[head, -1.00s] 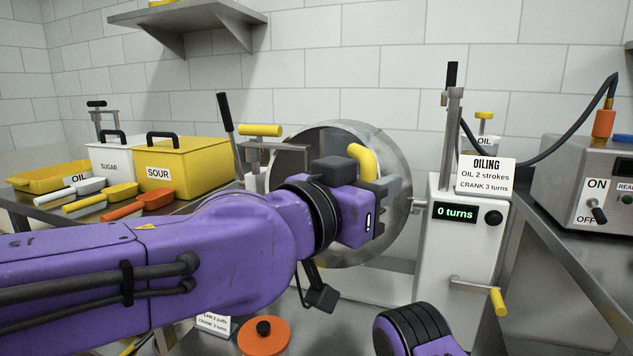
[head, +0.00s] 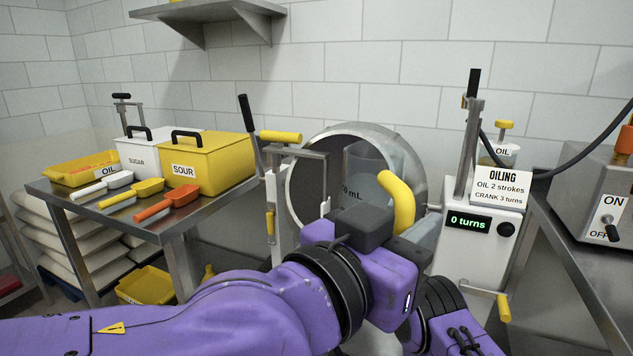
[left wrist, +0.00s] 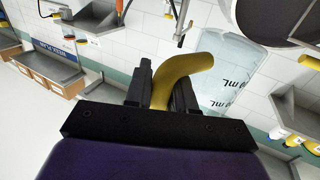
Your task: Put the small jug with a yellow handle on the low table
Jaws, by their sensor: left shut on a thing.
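My left gripper (head: 392,240) is shut on the yellow handle (head: 398,203) of a small clear jug (head: 366,165). The jug is in front of the drum's round mouth and partly hidden by the gripper and wrist. In the left wrist view the handle (left wrist: 188,70) is between the two black fingers, and the clear jug wall with mL print (left wrist: 226,72) is beyond it. Part of my other arm shows at bottom right in the head view; its jaws are not visible. A steel table (head: 150,228) stands at left; I cannot tell whether it is the low table.
The table holds a yellow SOUR bin (head: 205,158), a white SUGAR bin (head: 137,158), a yellow OIL tray (head: 80,169) and several scoops along its front. Behind the jug is the metal drum (head: 408,145). The oiling machine (head: 478,250) with a crank stands right of it.

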